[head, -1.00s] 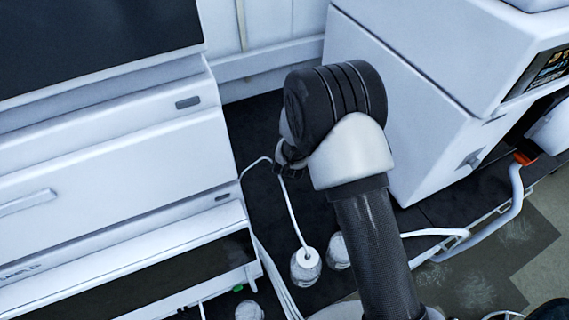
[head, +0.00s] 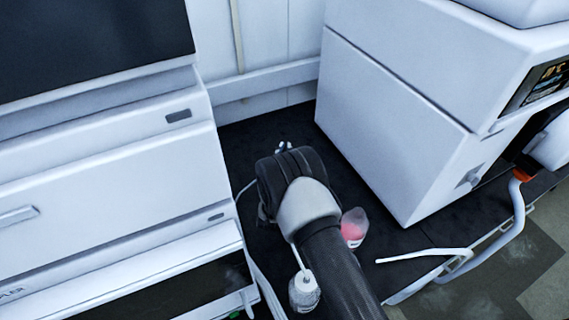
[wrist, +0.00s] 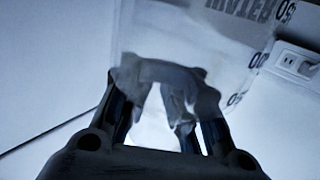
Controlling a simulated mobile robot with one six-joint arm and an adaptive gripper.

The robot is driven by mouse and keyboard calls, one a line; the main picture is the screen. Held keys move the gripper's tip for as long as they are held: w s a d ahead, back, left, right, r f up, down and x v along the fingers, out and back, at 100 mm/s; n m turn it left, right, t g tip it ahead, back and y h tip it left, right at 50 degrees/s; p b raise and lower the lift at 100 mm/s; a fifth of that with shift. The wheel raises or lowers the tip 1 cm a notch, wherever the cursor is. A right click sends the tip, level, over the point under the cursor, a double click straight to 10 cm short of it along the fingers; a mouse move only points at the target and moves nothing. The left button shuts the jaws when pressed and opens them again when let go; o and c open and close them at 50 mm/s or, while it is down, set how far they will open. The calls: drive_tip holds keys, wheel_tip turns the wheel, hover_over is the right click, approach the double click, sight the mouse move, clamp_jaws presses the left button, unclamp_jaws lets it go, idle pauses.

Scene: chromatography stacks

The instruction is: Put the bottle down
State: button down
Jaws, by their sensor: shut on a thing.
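In the wrist view my gripper (wrist: 165,92) is shut on a large translucent bottle (wrist: 175,45). The bottle fills the space beyond the fingers and bears printed lettering and scale marks, seen upside down. Its base and what is under it are out of sight. In the head view my arm hides most of the gripper and of the held bottle. A bottle with pink content (head: 353,229) shows just right of my arm; I cannot tell whether it is the held one.
A clear bottle (head: 304,290) with a white tube stands left of my forearm. A white instrument (head: 130,160) is at the left and another white unit (head: 400,110) at the right. The dark bench (head: 265,130) shows free room between them, toward the back wall.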

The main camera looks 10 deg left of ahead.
drive_tip(key=shift+f+b, duration=0.55)
drive_tip(key=shift+f, duration=1.6)
drive_tip(key=c, duration=1.2)
unclamp_jaws()
drive_tip(key=shift+o, duration=0.2)
drive_tip(key=s+p, duration=0.1)
drive_tip(key=s, duration=0.6)
drive_tip(key=shift+s+d+p, duration=0.2)
drive_tip(key=shift+s+p, duration=0.1)
drive_tip(key=shift+p, duration=0.05)
drive_tip(key=shift+r, duration=0.2)
